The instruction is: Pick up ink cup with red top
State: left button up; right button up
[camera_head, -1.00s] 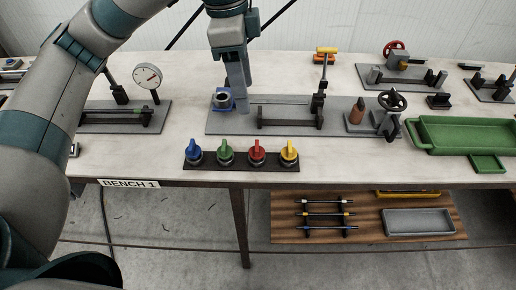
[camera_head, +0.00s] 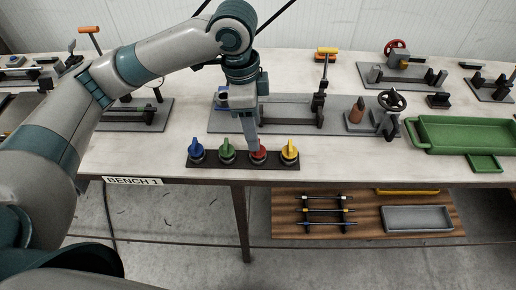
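Four ink cups stand in a dark rack (camera_head: 243,167) at the bench's front edge. The cup with the red top (camera_head: 260,154) is third from the left, between the green-topped cup (camera_head: 227,152) and the yellow-topped cup (camera_head: 290,151). The blue-topped cup (camera_head: 197,151) is at the left end. My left gripper (camera_head: 254,146) points down at the red top, its fingertips overlapping the top's upper part. The fingers line up in this view, so whether they are open, or touch the top, cannot be told. My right gripper is out of view.
Behind the rack is a grey plate with a fixture (camera_head: 290,123). A handwheel device (camera_head: 391,101) and a green tray (camera_head: 460,132) stand to the right. A lower wooden shelf (camera_head: 290,227) holds rods and a grey tray (camera_head: 415,219). Bare bench top lies around the rack.

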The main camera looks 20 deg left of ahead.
pick_arm(q)
jog(key=shift+f, duration=0.35)
jog(key=shift+w+d+f+p, duration=0.15)
jog(key=shift+f+p, duration=0.25)
jog(key=shift+f, duration=0.25)
jog(key=shift+w+d+f+p, duration=0.1)
jog(key=shift+f+p, duration=0.15)
jog(key=shift+f, duration=0.7)
jog(key=shift+w+d+f+p, duration=0.1)
jog(key=shift+f+p, duration=0.1)
jog(key=shift+f, duration=0.75)
jog(key=shift+c, duration=0.3)
jog(key=c, duration=1.1)
jog(key=shift+o, duration=0.2)
